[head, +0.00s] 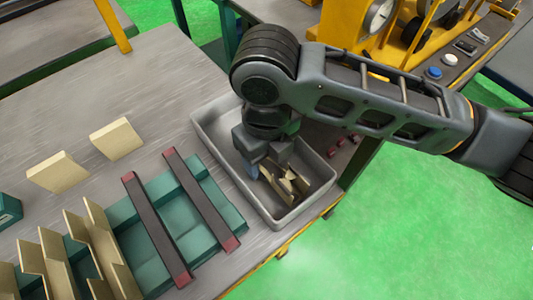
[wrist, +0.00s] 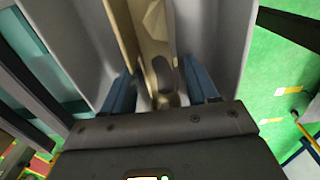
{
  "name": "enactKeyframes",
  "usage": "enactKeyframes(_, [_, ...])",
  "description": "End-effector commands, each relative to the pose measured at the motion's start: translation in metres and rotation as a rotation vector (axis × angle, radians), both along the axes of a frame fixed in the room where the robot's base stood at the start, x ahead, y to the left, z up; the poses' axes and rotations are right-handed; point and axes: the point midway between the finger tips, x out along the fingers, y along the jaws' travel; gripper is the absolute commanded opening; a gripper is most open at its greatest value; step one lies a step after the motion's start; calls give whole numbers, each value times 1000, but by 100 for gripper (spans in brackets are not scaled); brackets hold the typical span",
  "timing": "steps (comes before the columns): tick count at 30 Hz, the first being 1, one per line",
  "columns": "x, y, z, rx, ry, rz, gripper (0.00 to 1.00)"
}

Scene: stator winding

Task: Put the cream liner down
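Cream liners (head: 290,183) lie in the grey tray (head: 222,155), folded pieces close together. My gripper (head: 265,170) reaches down into the tray right at them. In the wrist view, my gripper (wrist: 160,92) has its two blue fingers apart, with a cream liner (wrist: 151,45) between them and gaps showing at its sides. The liner's far end lies along the tray floor. The fingertips' exact contact is partly hidden by the gripper body.
Two cream pieces (head: 115,138) stand on the table left of the tray. Several more cream liners (head: 100,240) stand in a row at the lower left, beside a teal fixture with dark red-ended bars (head: 205,200). The table's right edge is close to the tray.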

Motion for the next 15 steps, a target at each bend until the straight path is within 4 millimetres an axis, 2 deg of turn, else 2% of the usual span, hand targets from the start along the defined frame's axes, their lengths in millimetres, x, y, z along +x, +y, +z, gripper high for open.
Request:
enactKeyframes(9, [0, 0, 1, 0, 0, 0, 64])
enactKeyframes(13, [1, 0, 9, 0, -2, 1, 64])
enactKeyframes(15, [1, 0, 20, 2, -2, 1, 64])
